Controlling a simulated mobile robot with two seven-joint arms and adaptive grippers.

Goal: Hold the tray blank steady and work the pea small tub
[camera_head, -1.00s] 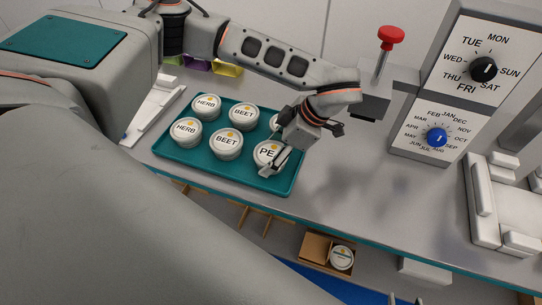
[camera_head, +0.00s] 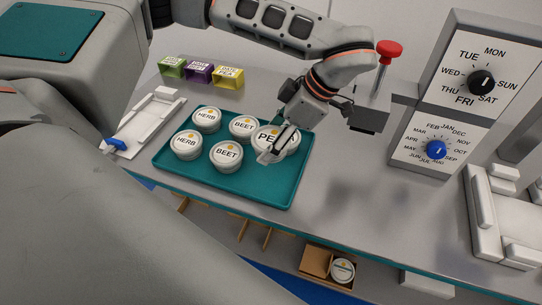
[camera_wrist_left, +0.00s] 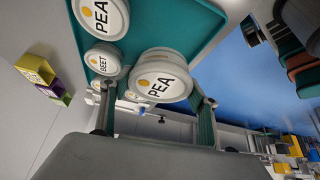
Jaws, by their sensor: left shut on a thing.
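The pea small tub (camera_head: 279,137) is a round white tub with a yellow dot and black lettering. My left gripper (camera_head: 273,151) is shut on its sides and holds it above the right part of the teal tray (camera_head: 262,190). In the left wrist view the tub (camera_wrist_left: 160,84) sits between the two fingers. A second pea tub (camera_wrist_left: 101,14) stands on the tray in that view; in the head view it is hidden. Two herb tubs (camera_head: 186,143) and two beet tubs (camera_head: 226,154) stand on the tray. My right gripper is not in view.
Green, purple and yellow bins (camera_head: 199,73) stand behind the tray. A white fixture (camera_head: 148,118) lies left of it. A red-knobbed lever (camera_head: 389,50) and a dial panel (camera_head: 440,140) stand to the right. Below, an open box (camera_head: 316,262) holds a tub.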

